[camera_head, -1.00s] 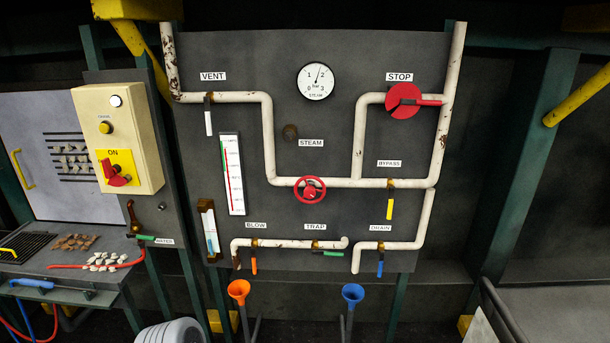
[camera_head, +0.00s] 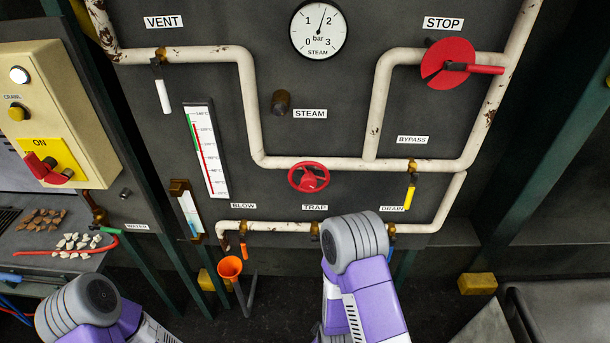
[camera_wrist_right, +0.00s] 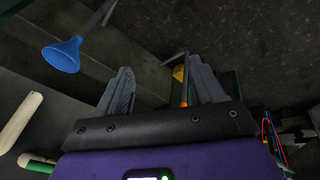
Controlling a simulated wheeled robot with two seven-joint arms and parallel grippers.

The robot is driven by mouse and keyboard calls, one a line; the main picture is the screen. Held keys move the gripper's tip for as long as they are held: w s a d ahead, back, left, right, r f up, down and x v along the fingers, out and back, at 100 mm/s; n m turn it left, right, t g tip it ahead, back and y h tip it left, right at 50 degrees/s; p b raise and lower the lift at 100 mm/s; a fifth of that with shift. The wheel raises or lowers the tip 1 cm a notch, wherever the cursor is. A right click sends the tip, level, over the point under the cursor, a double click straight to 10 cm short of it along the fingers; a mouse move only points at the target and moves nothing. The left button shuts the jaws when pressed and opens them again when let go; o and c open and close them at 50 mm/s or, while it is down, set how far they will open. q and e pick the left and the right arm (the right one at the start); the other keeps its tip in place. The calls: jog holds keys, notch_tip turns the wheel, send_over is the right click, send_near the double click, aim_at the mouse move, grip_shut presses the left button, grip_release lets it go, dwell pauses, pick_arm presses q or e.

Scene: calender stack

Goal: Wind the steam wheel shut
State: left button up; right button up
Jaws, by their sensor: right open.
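The steam wheel, a small red handwheel (camera_head: 309,177), sits on the white pipe in the middle of the panel, below the STEAM label (camera_head: 310,114). In the head view my right arm rises below it and to its right, apart from it in the picture, with its gripper out of sight. The right wrist view shows my right gripper (camera_wrist_right: 160,66) open, its two grey fingers spread with no wheel between them. The wheel does not show in that view. Part of my left arm shows at the lower left, but its gripper is not in view.
A round gauge (camera_head: 318,31) reads a little above 1.5. A red STOP valve (camera_head: 446,64), white VENT lever (camera_head: 163,97) and yellow BYPASS lever (camera_head: 409,198) surround the wheel. An orange funnel (camera_head: 230,267) stands below; a blue funnel (camera_wrist_right: 62,55) shows in the wrist view.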

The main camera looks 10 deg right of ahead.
jog(key=w+d+r+n+t+h+p, duration=0.25)
jog(key=w+r+n, duration=0.35)
jog(key=r, duration=0.3)
jog(key=n+t+h+p, duration=0.2)
jog(key=n+t+p, duration=0.6)
jog(key=n+t, duration=0.5)
send_near(309, 184)
jog(key=w+r+n+g, duration=0.1)
jog(key=r+n+g, duration=0.1)
jog(key=x, duration=0.7)
jog(key=shift+w+d+f, duration=0.1)
jog(key=shift+w+f, duration=0.1)
pick_arm(q)
notch_tip(309, 184, up, 12)
jog(key=shift+w+f, duration=0.1)
pick_arm(e)
jog(key=c, duration=1.1)
jog(key=shift+o, duration=0.2)
jog(key=shift+m, duration=0.3)
